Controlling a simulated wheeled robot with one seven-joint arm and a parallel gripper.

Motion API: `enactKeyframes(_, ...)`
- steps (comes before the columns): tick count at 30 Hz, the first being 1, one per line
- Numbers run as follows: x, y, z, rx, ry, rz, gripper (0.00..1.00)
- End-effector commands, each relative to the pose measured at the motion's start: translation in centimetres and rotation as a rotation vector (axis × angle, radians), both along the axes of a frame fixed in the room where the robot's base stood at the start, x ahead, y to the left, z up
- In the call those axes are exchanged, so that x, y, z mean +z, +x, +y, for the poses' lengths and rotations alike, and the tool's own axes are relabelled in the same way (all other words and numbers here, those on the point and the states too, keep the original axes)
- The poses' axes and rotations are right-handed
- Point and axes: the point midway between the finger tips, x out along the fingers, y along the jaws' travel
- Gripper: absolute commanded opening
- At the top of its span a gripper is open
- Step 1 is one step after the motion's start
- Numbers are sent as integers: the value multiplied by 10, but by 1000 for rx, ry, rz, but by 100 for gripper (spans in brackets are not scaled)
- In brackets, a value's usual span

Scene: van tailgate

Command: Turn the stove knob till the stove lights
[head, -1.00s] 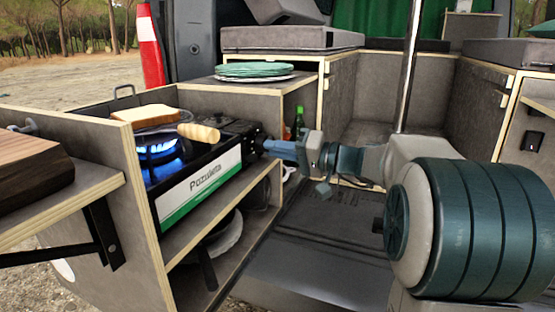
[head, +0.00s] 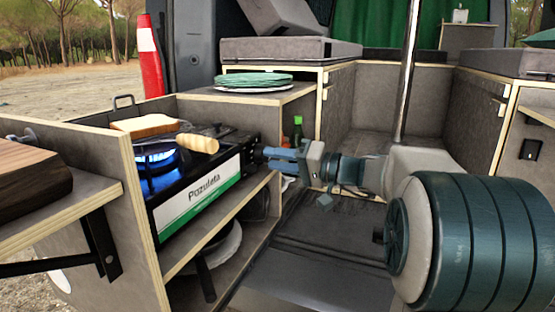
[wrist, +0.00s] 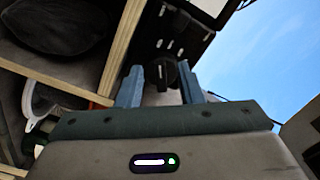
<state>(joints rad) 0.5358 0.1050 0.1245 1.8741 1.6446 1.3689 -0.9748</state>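The camping stove (head: 200,195), marked "Pozuleta", sits on the side shelf unit with a blue flame (head: 160,158) burning under the pan. Its dark knob (wrist: 164,76) shows in the wrist view on the black control panel. My gripper (head: 266,154) is at the stove's right end. In the wrist view my gripper (wrist: 162,88) has its two blue fingers apart, one either side of the knob, with small visible gaps. I see no firm contact with it. The knob is hidden in the head view.
Green plates (head: 254,80) are stacked behind. A green bottle (head: 298,130) stands beyond my gripper. A metal pole (head: 408,75) rises behind my arm. The van floor in front is clear.

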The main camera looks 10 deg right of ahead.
Motion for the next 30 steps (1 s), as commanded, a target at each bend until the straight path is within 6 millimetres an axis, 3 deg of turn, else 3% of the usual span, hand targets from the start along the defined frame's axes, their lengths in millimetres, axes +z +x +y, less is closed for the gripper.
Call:
enactKeyframes(18,2,-70,-99,-6,0,1,34)
enactKeyframes(30,0,-79,-110,-4,-1,1,34)
